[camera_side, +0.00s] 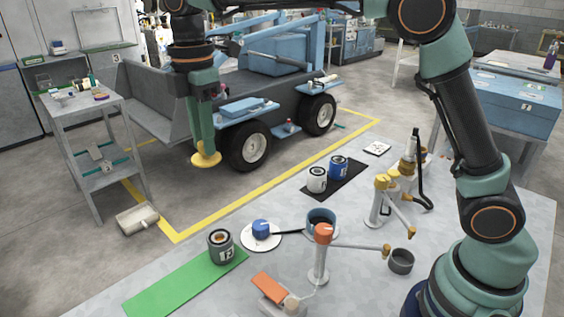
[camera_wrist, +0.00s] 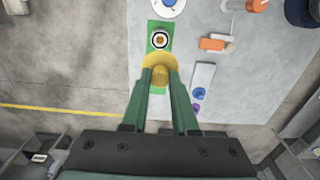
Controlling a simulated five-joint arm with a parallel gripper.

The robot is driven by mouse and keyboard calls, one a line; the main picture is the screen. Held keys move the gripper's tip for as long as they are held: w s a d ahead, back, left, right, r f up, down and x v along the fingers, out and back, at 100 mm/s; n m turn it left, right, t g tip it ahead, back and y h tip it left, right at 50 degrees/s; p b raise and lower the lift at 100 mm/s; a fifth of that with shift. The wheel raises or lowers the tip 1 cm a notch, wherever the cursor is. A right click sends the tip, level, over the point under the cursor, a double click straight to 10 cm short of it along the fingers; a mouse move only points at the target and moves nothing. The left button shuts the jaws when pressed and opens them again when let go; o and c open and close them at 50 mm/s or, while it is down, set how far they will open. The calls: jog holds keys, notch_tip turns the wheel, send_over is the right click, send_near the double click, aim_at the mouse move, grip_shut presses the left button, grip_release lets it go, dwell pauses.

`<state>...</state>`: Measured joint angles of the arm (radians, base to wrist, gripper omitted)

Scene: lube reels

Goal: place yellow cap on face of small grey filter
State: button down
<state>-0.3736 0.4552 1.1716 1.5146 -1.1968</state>
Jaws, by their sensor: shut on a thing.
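My gripper (camera_side: 203,140) points down and is shut on the yellow cap (camera_side: 206,159), a wide disc with a raised grip. In the wrist view the cap (camera_wrist: 160,64) sits between the tips of my green fingers (camera_wrist: 160,78). The grey filter (camera_side: 220,247), a short can with a dark label, stands upright on the green mat (camera_side: 172,290). In the wrist view the filter's round face (camera_wrist: 159,40) shows just beyond the cap. In the side view the cap is above and left of the filter, clearly apart from it.
A white plate (camera_side: 250,240) with a blue cap (camera_side: 260,228) lies beside a blue-grey cup (camera_side: 321,217). White (camera_side: 317,180) and blue (camera_side: 339,167) filters stand on a black mat. An orange-topped stand (camera_side: 322,262) and an orange block (camera_side: 268,287) are nearer the front.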

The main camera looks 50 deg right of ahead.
notch_tip(320, 180, down, 19)
jog(key=shift+f, duration=0.1)
dwell(0.4)
jog(key=c, duration=0.7)
grip_release()
jog(key=shift+f, duration=0.1)
jog(key=s+d+r+m+t, duration=0.1)
jog(key=d+r+m, duration=0.1)
jog(key=r, duration=0.6)
jog(key=s+d+r+m, duration=0.1)
jog(key=d+r+m, duration=0.15)
jog(key=r, duration=0.55)
jog(key=s+d+m+t, duration=0.1)
jog(key=s+d+m, duration=0.3)
jog(key=s+d+m+t, duration=0.2)
jog(key=s+d+m, duration=0.2)
jog(key=s+m, duration=0.1)
jog(key=s+d+m+t, duration=0.1)
jog(key=s+d+m, duration=0.3)
jog(key=s+d, duration=0.1)
jog(key=shift+r+m+t, duration=0.25)
jog(key=shift+t, duration=0.05)
